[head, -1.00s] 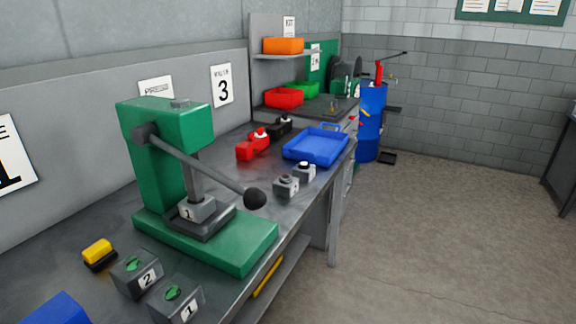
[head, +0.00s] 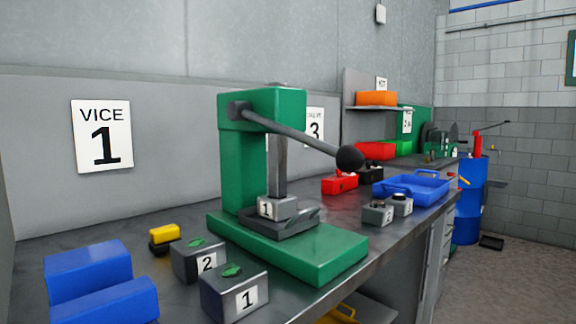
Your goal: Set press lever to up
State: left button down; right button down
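The green press (head: 248,170) stands on the metal workbench in the middle of the head view. Its lever (head: 295,135) runs from a dark pivot at the top of the press, sloping down to the right, and ends in a black ball knob (head: 350,158). The ram comes down onto a grey block marked 1 (head: 277,207) on the press bed; whether they touch is hard to tell. Neither of my grippers shows in the head view.
Two dark blocks, marked 2 (head: 200,263) and 1 (head: 234,293), stand front left of the press, near blue bins (head: 90,285) and a yellow-topped item (head: 164,234). Behind right are small grey blocks (head: 377,213), a blue tray (head: 412,190) and a red item (head: 340,184).

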aim_at(348, 160)
jog(key=z, duration=1.6)
jog(key=k, duration=0.8)
jog(key=u, duration=1.7)
jog(key=i, duration=0.5)
